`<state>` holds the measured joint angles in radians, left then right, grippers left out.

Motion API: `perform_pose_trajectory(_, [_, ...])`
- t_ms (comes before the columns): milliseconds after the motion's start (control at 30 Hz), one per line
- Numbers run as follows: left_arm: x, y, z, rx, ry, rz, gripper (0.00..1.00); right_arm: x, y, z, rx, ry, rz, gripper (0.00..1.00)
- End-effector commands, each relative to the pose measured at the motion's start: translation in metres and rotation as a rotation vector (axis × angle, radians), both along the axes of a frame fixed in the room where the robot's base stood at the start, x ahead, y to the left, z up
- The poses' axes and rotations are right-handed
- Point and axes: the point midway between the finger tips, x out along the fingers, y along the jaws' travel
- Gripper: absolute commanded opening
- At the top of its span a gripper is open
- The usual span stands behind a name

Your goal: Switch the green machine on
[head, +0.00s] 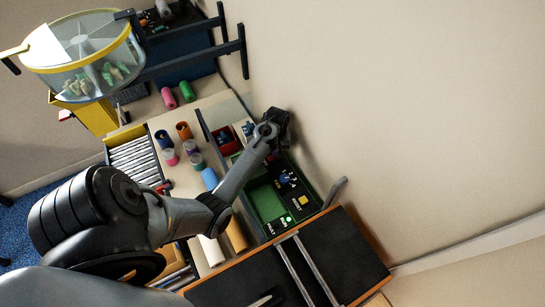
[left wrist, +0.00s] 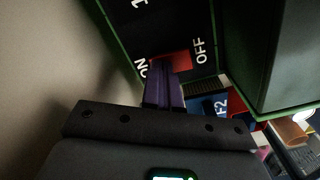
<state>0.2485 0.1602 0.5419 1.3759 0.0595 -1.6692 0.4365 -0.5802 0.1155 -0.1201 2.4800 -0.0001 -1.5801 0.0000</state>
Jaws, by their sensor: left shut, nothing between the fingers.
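The green machine (head: 266,204) stands against the wall right of centre in the head view, with a black panel, a blue knob, a yellow button and a bright green spot near its lower edge. In the left wrist view its black panel (left wrist: 193,22) with green edges carries a red switch (left wrist: 180,55) between the words ON and OFF. My left gripper (head: 277,128) reaches the machine's far end. Its purple fingers (left wrist: 163,80) are shut and empty, tips over the ON side of the switch. Contact cannot be told; the fingers hide part of the switch. My right gripper is not in view.
Several coloured rolls (head: 183,131) stand left of the machine, beside a roller conveyor (head: 132,160). A round yellow-rimmed glass bowl (head: 85,62) is at upper left. A black, wood-edged surface (head: 335,250) lies nearer. The wall (head: 400,110) is close on the right.

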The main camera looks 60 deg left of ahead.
Motion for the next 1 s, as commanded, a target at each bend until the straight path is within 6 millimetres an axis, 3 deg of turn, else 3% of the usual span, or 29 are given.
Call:
perform_pose_trajectory(333, [-0.001,0.000,0.025,0.000,0.001,0.000,0.00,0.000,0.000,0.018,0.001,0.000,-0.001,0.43])
perform_pose_trajectory(1000, [0.000,0.000,0.068,0.000,0.000,0.000,0.00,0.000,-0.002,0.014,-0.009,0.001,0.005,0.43])
